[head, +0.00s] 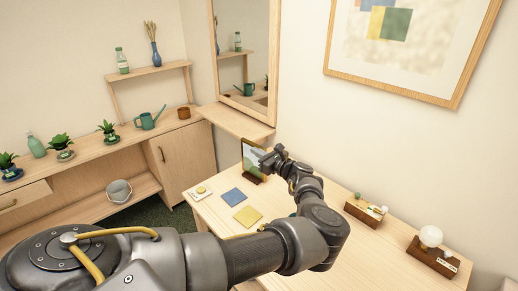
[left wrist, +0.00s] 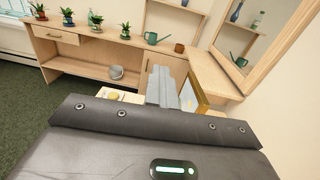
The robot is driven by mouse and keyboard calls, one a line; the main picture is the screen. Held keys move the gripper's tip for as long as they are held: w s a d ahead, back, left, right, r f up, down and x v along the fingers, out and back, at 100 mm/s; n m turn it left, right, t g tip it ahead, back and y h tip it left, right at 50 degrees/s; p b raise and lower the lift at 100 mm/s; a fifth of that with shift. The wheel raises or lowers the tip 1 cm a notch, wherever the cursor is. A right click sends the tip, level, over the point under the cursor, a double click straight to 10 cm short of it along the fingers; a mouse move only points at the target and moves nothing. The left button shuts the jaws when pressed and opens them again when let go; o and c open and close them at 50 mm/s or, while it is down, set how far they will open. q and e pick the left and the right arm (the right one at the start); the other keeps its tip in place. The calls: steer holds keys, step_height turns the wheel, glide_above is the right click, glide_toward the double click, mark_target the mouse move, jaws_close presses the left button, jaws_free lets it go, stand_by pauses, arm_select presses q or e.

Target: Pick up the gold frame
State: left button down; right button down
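The small gold frame (head: 252,161) stands upright on the wooden table, holding a picture with a green patch, with a dark base at its foot. My left gripper (head: 269,159) is at the frame's right edge and covers part of it. In the left wrist view the gold frame (left wrist: 201,98) shows just right of the grey fingers (left wrist: 163,88), very close to them. The gap between the fingertips is hidden, so I cannot tell whether they hold the frame. My right gripper is not in view.
On the table (head: 310,225) lie a blue square (head: 233,197), a yellow square (head: 248,216) and a white card (head: 199,192). A wooden box (head: 365,211) and a globe lamp (head: 430,237) stand at right. A mirror (head: 274,60) rises behind the frame.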

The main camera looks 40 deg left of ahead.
arm_select(q)
steer(key=shift+w+a+f, duration=0.15)
steer(key=shift+f, duration=0.15)
steer(key=c, duration=1.8)
jaws_free()
steer(key=shift+d+r, duration=0.15)
steer(key=shift+d, duration=0.05)
steer(key=o, duration=1.2)
steer(key=shift+a, duration=0.2)
steer(key=shift+o, duration=0.8)
steer(key=shift+r, duration=0.1)
